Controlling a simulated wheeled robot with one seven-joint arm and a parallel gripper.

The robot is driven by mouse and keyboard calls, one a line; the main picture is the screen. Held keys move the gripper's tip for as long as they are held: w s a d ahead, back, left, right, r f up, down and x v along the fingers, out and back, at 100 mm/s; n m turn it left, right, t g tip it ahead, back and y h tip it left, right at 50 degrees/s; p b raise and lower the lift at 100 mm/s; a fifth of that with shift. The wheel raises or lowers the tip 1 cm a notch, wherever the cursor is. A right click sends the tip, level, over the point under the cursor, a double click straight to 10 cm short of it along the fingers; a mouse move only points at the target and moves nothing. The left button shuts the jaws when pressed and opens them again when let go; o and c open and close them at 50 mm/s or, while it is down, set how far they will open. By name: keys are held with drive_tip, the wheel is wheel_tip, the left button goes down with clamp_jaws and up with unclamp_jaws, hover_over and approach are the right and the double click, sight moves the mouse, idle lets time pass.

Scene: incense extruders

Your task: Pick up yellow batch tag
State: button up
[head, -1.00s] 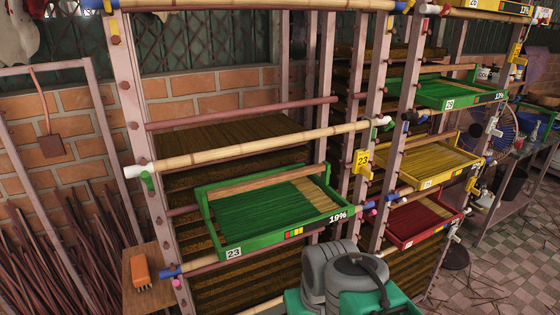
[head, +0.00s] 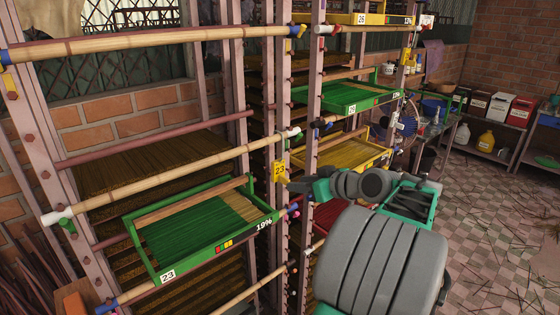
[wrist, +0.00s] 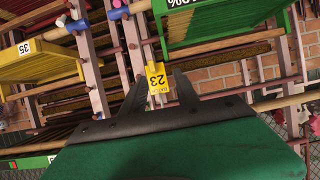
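The yellow batch tag (head: 280,171) marked 23 hangs on a rack upright, to the right of the green tray numbered 23. In the wrist view the tag (wrist: 157,79) shows upside down, between the tips of my two dark fingers. My gripper (head: 291,185) reaches in from the right, with its tips close to the tag's lower right edge in the head view. In the wrist view the gripper (wrist: 160,76) is open, with a gap on both sides of the tag. I cannot tell whether the tips are level with the tag or short of it.
The green tray (head: 268,218) sits left of the tag. Bamboo poles (head: 170,178) with coloured end caps stick out around it. A yellow tray (head: 385,158) and another green tray (head: 385,100) lie behind my arm. Open tiled floor (head: 480,230) lies to the right.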

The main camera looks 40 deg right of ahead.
sight(288, 180)
drive_tip(key=p+x, duration=0.1)
drive_tip(key=x, duration=0.2)
drive_tip(key=d+p+x, duration=0.1)
drive_tip(key=p+x, duration=0.1)
drive_tip(key=x, duration=0.2)
drive_tip(key=shift+d+r, duration=0.2)
drive_tip(key=shift+d, duration=0.05)
drive_tip(key=shift+c, duration=0.4)
clamp_jaws()
